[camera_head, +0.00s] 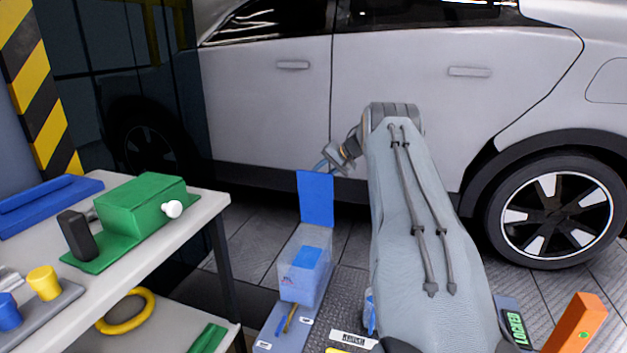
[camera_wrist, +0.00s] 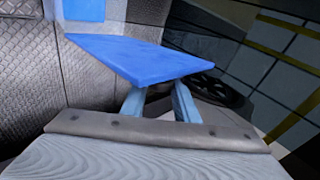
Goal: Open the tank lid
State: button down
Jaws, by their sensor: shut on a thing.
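The blue tank lid (camera_head: 315,199) stands upright at the back of the translucent tank (camera_head: 303,282) in the head view. The tank's top looks uncovered, and blue shows inside it. My gripper (camera_head: 323,166) is at the lid's top edge. In the wrist view the lid (camera_wrist: 140,57) is a flat blue panel right at the fingertips of my gripper (camera_wrist: 159,90). The fingers are shut on the lid with a gap between them; the exact contact is partly hidden behind the panel.
A white bench (camera_head: 205,214) at left holds a green box (camera_head: 140,205). A yellow ring (camera_head: 126,325) lies on its lower shelf. A silver car (camera_head: 270,120) stands close behind the gripper.

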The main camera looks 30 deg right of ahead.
jog(key=shift+d, duration=0.1)
jog(key=c, duration=1.4)
grip_release()
jog(key=shift+s, duration=0.1)
jog(key=shift+v, duration=3.75)
